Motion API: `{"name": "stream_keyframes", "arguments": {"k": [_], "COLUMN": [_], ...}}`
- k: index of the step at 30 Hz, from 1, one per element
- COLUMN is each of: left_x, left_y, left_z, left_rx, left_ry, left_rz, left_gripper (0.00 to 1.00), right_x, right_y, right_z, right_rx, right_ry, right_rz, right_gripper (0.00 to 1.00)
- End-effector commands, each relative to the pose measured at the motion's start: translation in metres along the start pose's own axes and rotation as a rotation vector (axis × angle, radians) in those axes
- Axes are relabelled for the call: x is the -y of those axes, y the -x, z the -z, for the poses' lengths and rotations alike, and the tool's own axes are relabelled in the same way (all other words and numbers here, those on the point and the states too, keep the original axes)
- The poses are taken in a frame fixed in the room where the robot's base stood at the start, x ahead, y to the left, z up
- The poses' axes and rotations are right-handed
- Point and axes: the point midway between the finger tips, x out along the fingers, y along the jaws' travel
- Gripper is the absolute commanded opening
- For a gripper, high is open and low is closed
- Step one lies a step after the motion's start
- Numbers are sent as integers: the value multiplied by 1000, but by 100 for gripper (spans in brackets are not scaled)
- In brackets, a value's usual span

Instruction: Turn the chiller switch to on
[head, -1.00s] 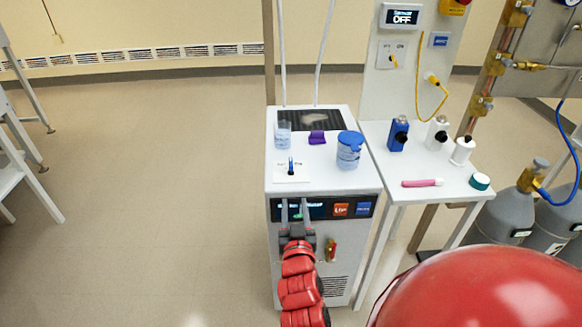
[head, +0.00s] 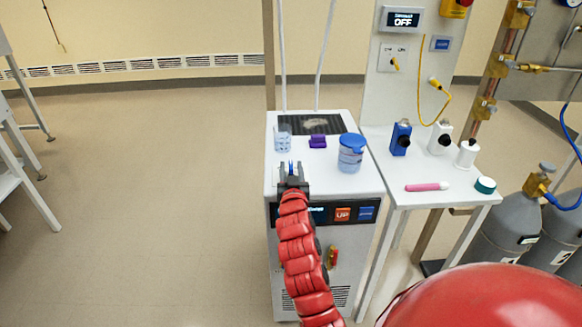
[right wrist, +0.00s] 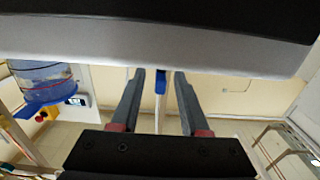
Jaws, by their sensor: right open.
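The chiller (head: 322,172) is a white cabinet with a dark display panel on its front. Its switch (head: 291,164) is a small blue lever on the cabinet's top near the front left, mostly hidden behind my right gripper in the head view. My right gripper (head: 291,168) is open at the switch, with its arm coming up from below. In the right wrist view, which looks upside down, the blue switch lever (right wrist: 160,86) stands between the two parted fingers of the right gripper (right wrist: 160,78), with gaps on both sides. The switch labels are hidden. My left gripper is out of view.
A blue-lidded jar (head: 350,158), a clear beaker (head: 283,140) and a purple item (head: 317,141) stand on the chiller top. A side table (head: 440,201) at right holds bottles and a pink tube (head: 427,187). The floor at left is open.

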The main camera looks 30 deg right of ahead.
Motion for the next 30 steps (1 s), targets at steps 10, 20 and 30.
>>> {"name": "stream_keyframes", "arguments": {"k": [10,20,30], "left_x": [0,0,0], "left_y": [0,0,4], "left_z": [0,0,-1], "left_rx": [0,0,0], "left_ry": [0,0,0], "left_rz": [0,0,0], "left_gripper": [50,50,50], "right_x": [0,0,1], "right_y": [-6,-6,-6], "right_z": [0,0,-2], "right_rx": [0,0,-1], "right_ry": [-1,-1,-1], "right_rz": [1,1,-3], "right_gripper": [45,0,0]}}
